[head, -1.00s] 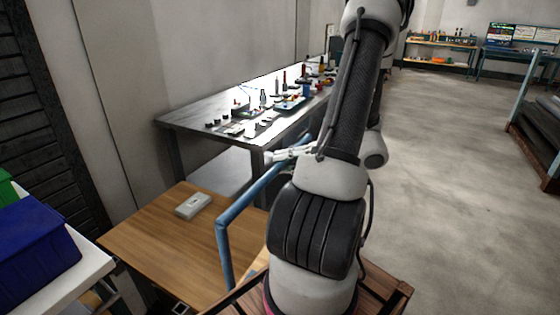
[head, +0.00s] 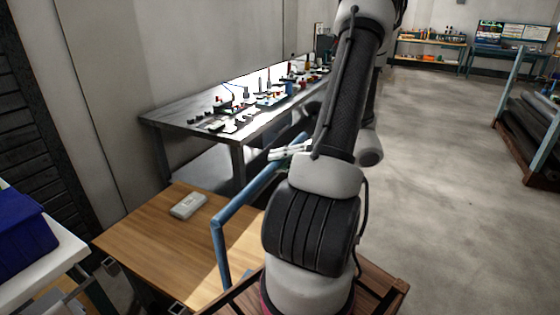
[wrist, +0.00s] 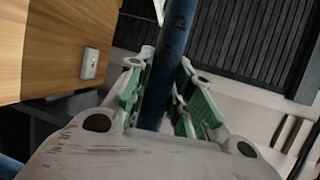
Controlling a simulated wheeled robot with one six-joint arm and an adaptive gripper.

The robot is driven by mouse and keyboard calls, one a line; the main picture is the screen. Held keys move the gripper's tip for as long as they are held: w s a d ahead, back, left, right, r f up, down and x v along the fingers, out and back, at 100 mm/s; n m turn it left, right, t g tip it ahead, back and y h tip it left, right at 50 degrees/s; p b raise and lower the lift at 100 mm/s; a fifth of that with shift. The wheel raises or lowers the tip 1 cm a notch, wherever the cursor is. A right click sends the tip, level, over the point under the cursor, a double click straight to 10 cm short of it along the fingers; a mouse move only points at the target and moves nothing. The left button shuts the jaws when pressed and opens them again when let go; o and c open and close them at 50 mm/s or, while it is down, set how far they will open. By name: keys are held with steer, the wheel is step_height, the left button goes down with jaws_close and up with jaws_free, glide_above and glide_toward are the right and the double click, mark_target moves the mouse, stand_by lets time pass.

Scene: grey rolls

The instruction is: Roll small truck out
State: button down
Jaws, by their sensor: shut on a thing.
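A blue tubular handle (head: 245,205) rises in front of the light wooden table, bends and runs back to the right. Its leg goes down towards a reddish-brown wooden frame (head: 387,285) low in the head view, which looks like the small truck's deck. My arm covers much of it. My gripper (head: 290,150) is at the upper end of the handle, partly behind my arm. In the wrist view the green-padded fingers (wrist: 155,100) are on either side of the blue bar (wrist: 176,45) and shut on it. The truck's wheels are hidden.
The light wooden table (head: 135,240) with a small grey box (head: 188,205) is at left. A workbench (head: 185,130) with tools stands behind it. A rack of dark rolls (head: 535,135) is at right. Open concrete floor lies between the arm and rack.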

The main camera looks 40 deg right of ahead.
steer(key=c, duration=1.3)
jaws_free()
steer(key=shift+o, duration=0.2)
steer(key=v, duration=1.2)
steer(key=shift+r, duration=0.1)
